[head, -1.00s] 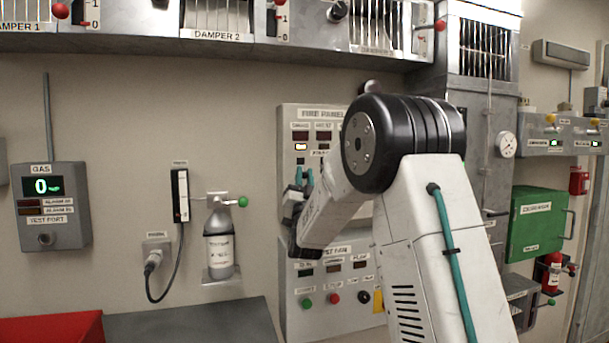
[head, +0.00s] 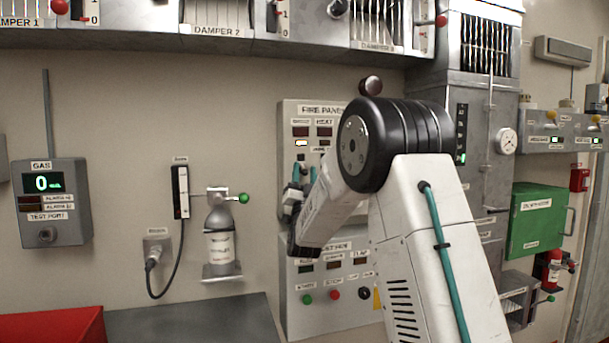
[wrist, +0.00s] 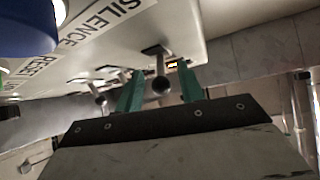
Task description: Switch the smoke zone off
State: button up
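The fire panel (head: 288,117) is a pale box on the wall, partly hidden by my arm. Its left column, whose small label seems to read SMOKE, has a dark red window (head: 300,132) and a lit amber lamp (head: 301,143). My gripper (head: 304,174) is at the panel, below these lamps. In the wrist view, my gripper (wrist: 158,90) has its two teal fingers apart. A metal toggle lever (wrist: 160,72) stands between them, with gaps visible on both sides. I cannot read which zone it belongs to. An amber light shows beside the right finger.
In the wrist view, more toggle levers (wrist: 97,94) stand to the left, and a blue rounded part (wrist: 26,26) sits near the SILENCE and RESET labels. A lower panel (head: 345,316) with coloured buttons is below. A gas bottle (head: 220,245) hangs on the left.

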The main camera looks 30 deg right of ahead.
jog(key=v, duration=0.7)
jog(key=shift+s+f, duration=0.2)
jog(key=shift+f, duration=0.15)
jog(key=shift+a, duration=0.1)
jog(key=a+n+g+y, duration=0.3)
jog(key=a+n+y, duration=0.25)
jog(key=y, duration=0.45)
jog(key=s+a+f+n+g+y, duration=0.35)
jog(key=s+a+f+g, duration=0.3)
jog(key=s+a, duration=0.3)
jog(key=s+a+f+n+g, duration=0.1)
jog(key=s+g, duration=0.3)
jog(key=s, duration=0.6)
jog(key=s+a+f+g+y, duration=0.1)
jog(key=s+f+g, duration=0.3)
jog(key=s, duration=0.7)
jog(key=s+a+f+n+g+y, duration=0.1)
jog(key=s+a+f+g, duration=0.1)
jog(key=s, duration=0.9)
jog(key=shift+a+f+n+g, duration=0.25)
jog(key=shift+f+g, duration=0.35)
jog(key=shift+g, duration=0.55)
